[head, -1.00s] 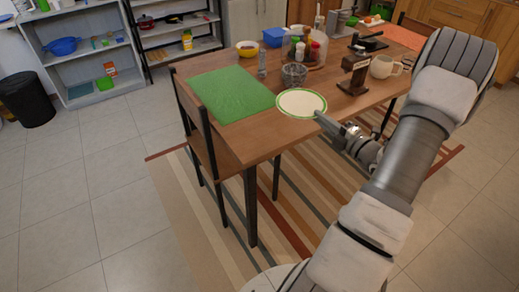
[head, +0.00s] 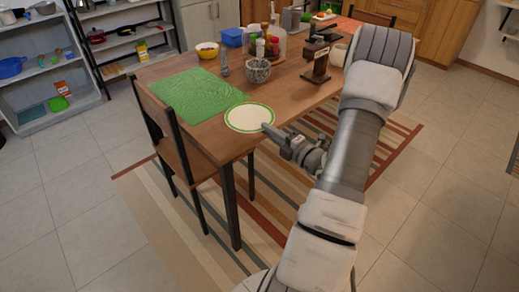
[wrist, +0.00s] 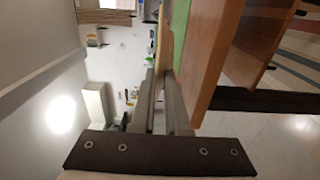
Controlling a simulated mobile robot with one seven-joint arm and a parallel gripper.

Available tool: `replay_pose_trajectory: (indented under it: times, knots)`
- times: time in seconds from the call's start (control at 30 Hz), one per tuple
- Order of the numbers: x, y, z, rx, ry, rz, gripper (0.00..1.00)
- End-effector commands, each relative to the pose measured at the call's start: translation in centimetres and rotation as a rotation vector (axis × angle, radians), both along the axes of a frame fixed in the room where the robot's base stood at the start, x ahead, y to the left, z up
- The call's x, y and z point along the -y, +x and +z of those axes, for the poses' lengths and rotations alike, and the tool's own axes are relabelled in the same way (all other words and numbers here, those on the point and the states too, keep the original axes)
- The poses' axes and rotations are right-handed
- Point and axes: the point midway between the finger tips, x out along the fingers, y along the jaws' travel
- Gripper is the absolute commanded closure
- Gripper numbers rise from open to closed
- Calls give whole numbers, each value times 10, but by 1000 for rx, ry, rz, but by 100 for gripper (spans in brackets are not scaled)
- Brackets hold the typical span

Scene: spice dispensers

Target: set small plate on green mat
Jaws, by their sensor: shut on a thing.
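The small plate (head: 247,117) is cream with a green rim. It is over the near part of the table, by the right near edge of the green mat (head: 190,98). In the head view its left rim comes right up to the mat's edge, and most of it is off the mat. My gripper (head: 268,129) is shut on the plate's near right rim and holds it roughly level. In the wrist view my gripper's fingers (wrist: 166,98) are together, and part of the green mat (wrist: 180,25) shows beyond. How high the plate is above the table is hard to tell.
The wooden table (head: 210,139) has a grey bowl (head: 258,72), a brown dispenser stand (head: 317,60) and a yellow bowl (head: 207,50) behind the plate. A chair (head: 165,140) stands at the table's near left side. Striped rug lies below.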

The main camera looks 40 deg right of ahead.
Motion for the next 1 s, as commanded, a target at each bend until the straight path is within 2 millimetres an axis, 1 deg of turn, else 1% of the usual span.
replay_pose_trajectory:
  times: [0.03,0.1,0.2,0.27,0.33,0.53,0.6,0.8,0.93,0.97,1.0]
  knots:
    - [-9,4,-8,1,2,4,100]
    - [-17,8,-12,2,1,3,100]
    - [-23,10,-15,1,0,0,100]
    - [-24,11,-17,1,0,0,100]
    - [-24,11,-24,0,1,0,100]
    - [-23,11,-54,1,-2,-1,100]
    - [-23,11,-57,1,-2,0,100]
    - [-23,11,-55,2,-3,-1,100]
    - [-23,10,-58,1,-1,-1,100]
    - [-23,10,-59,0,-1,-1,86]
    - [-23,10,-58,0,-2,-1,79]
